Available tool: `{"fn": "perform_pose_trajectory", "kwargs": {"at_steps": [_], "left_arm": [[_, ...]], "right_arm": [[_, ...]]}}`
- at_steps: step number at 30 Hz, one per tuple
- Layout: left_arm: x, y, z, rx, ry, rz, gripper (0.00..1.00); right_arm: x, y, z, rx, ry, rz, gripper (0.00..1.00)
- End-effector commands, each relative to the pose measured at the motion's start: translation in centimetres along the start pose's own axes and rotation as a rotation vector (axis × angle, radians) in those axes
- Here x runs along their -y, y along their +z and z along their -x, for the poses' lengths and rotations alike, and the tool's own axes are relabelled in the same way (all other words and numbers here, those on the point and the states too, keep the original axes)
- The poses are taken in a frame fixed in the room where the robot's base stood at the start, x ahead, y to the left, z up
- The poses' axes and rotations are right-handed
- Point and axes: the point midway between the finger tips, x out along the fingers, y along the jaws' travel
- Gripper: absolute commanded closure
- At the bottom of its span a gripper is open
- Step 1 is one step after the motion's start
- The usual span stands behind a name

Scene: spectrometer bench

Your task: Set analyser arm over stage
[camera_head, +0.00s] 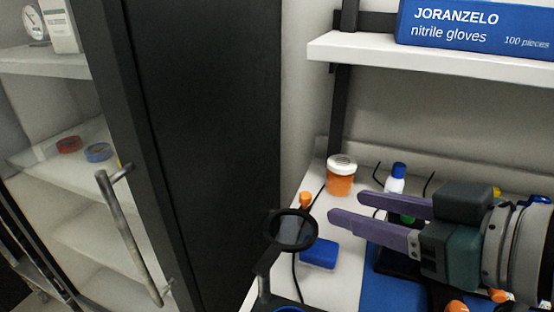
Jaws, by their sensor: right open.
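My right gripper (332,202) comes in from the right with its two purple fingers apart and nothing between them. It reaches over the white bench top. A black ring on a jointed arm (272,257), like a magnifier, stands at the front left of the bench, just left of and below the fingertips, apart from them. A dark piece of equipment (393,263) is partly hidden under my right gripper. I cannot tell for sure which parts are the analyser arm and the stage. My left gripper is not in view.
An orange jar with a white lid (341,178) stands behind the fingertips, with a blue-capped bottle (396,178) to its right. A blue block (318,253) lies on the bench. A shelf (440,59) with a glove box (475,27) overhangs. A glass-door cabinet (130,235) is left.

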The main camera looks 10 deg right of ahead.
Motion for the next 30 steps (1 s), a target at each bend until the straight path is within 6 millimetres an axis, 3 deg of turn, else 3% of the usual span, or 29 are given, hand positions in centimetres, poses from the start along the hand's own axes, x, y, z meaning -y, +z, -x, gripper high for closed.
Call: {"fn": "perform_pose_trajectory", "kwargs": {"at_steps": [6,12,25,30], "left_arm": [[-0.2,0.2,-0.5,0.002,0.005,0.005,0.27],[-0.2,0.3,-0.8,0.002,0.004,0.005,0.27],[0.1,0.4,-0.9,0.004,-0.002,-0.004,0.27],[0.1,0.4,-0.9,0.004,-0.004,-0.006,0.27]], "right_arm": [[0.0,0.0,-4.0,-0.002,0.000,-0.001,0.49],[0.0,0.0,-6.7,0.000,-0.001,-0.001,0.49],[0.1,0.0,-7.7,0.001,-0.002,0.000,0.49],[0.1,0.0,-7.7,0.002,-0.002,0.000,0.68]]}}
